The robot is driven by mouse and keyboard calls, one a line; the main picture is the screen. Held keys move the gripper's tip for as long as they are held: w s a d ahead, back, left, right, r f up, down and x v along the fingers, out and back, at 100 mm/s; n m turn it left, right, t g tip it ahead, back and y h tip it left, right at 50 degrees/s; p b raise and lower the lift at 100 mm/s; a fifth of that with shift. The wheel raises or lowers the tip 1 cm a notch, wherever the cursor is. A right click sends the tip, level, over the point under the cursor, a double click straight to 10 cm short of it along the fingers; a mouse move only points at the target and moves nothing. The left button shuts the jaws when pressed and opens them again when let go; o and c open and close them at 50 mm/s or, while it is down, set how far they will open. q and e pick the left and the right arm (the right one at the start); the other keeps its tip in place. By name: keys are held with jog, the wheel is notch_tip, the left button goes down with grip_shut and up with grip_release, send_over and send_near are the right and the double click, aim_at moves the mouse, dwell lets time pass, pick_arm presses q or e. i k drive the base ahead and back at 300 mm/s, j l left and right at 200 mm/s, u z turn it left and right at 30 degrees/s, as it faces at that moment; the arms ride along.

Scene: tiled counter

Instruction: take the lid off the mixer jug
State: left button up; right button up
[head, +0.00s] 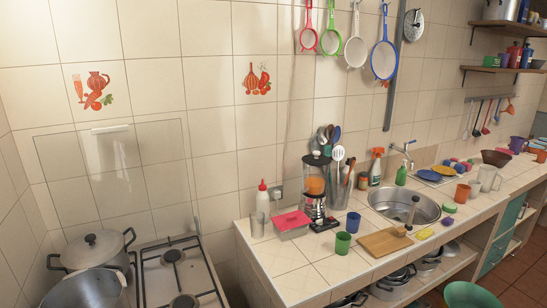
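The mixer stands on the tiled counter, left of the sink. Its clear jug (314,181) holds something orange and sits upright on the base (314,208). A dark lid (316,158) sits on top of the jug. Neither of my grippers is in view.
A pink-lidded box (290,221) and a white bottle with a red cap (262,197) stand left of the mixer. A utensil holder (338,190) stands close on its right. A green cup (343,242), a cutting board (385,241) and the sink (404,205) are nearby. The counter's front left is clear.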

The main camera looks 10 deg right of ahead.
aim_at(316, 158)
jog(key=i+l, duration=0.2)
jog(key=l, duration=0.15)
jog(key=i+l, duration=0.2)
jog(key=l, duration=0.15)
jog(key=i+l+u, duration=0.1)
jog(key=i+l, duration=0.25)
jog(key=l, duration=0.3)
jog(key=i+l+u, duration=0.1)
jog(key=l, duration=0.25)
jog(key=i+l, duration=0.25)
jog(key=l, duration=0.15)
jog(key=i+l, duration=0.2)
jog(key=l, duration=0.8)
jog(key=k+l+u, duration=0.15)
jog(key=l, duration=1.2)
jog(key=k+l+u, duration=0.15)
jog(key=k+l, duration=0.3)
jog(key=k, duration=0.1)
